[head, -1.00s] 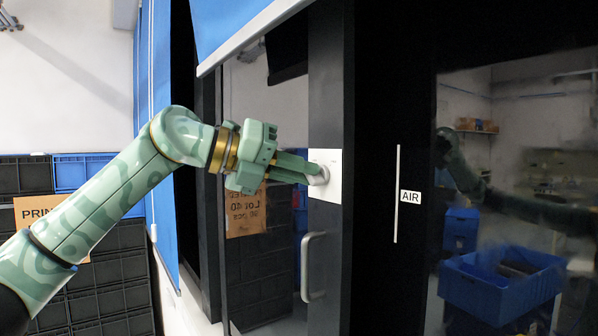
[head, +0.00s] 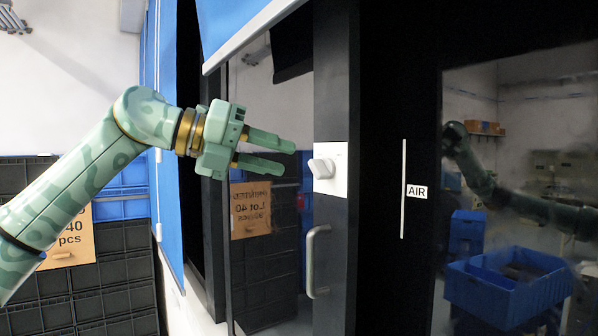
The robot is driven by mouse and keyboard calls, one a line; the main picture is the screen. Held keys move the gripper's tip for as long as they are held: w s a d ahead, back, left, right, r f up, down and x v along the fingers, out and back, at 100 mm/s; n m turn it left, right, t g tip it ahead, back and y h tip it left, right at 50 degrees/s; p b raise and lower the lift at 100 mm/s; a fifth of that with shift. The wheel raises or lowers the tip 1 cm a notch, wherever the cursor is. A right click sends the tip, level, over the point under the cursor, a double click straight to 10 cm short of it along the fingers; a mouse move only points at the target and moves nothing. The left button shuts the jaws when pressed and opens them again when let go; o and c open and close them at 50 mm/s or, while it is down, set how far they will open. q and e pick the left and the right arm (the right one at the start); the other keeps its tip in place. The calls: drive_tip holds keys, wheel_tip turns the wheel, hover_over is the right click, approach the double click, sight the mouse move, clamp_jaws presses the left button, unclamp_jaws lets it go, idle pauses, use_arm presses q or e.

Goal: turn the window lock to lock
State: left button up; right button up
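The window lock is a grey knob (head: 321,168) on a white square plate (head: 338,180), fixed to the dark door frame in the middle of the head view. The knob looks tilted, with its wider end toward the left. My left gripper (head: 288,157) is to the left of the knob, with its two green fingers spread apart and pointing right. It is empty, and a gap shows between the fingertips and the knob. My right gripper is not in view.
A curved door handle (head: 312,262) is below the lock plate. A blue blind (head: 240,25) hangs above my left gripper. Stacked dark crates (head: 112,262) and a cardboard sign (head: 72,238) are at the left. The glass at right reflects a blue crate (head: 507,287).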

use_arm(q)
drive_tip(key=b+v, duration=0.1)
drive_tip(key=v, duration=1)
drive_tip(key=shift+w+a, duration=0.1)
idle(0.5)
